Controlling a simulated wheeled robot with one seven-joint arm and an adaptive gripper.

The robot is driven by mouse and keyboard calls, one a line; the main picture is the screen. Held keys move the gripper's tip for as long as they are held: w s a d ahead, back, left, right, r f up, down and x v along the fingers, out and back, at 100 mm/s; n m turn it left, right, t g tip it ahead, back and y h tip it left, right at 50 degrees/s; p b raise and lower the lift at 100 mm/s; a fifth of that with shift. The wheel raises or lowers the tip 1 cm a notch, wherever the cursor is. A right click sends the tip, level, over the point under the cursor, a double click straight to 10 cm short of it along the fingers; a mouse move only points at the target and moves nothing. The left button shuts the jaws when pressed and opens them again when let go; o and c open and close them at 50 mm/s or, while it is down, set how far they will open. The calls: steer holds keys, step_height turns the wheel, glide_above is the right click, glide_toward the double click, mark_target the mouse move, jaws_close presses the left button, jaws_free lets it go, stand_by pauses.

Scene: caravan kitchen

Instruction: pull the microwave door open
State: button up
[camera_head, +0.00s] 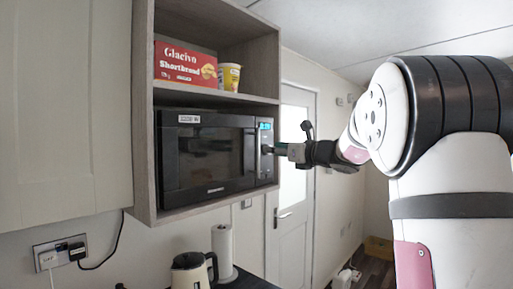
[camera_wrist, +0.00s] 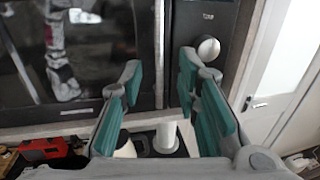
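The black microwave (camera_head: 208,158) sits in a wooden wall cabinet in the head view. Its door (camera_head: 205,160) is shut, flush with the control panel (camera_head: 265,150), which has a lit blue display. The door also fills the upper left of the wrist view (camera_wrist: 85,50). A narrow vertical strip at the door's right edge (camera_wrist: 160,50), seemingly the handle, lies between my fingers in that view. My gripper (camera_head: 276,150) is in front of the microwave's right side. In the wrist view, its teal-padded fingers (camera_wrist: 160,82) are apart, with nothing clamped. I cannot tell whether they touch the microwave.
A red shortbread box (camera_head: 186,64) and a yellow cup (camera_head: 229,77) stand on the shelf above. A kettle (camera_head: 191,270) and paper roll (camera_head: 223,250) stand below. A round knob (camera_wrist: 207,47) is beside my right finger. A white door (camera_head: 292,235) is behind.

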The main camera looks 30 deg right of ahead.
mark_target(259, 148)
steer(key=w, duration=0.3)
steer(key=w+a, duration=0.1)
steer(key=w, duration=0.1)
steer(key=w+p, duration=0.1)
steer(key=w, duration=0.2)
steer(key=shift+w+a, duration=0.2)
steer(key=shift+w, duration=0.15)
steer(key=shift+c, duration=0.2)
jaws_close()
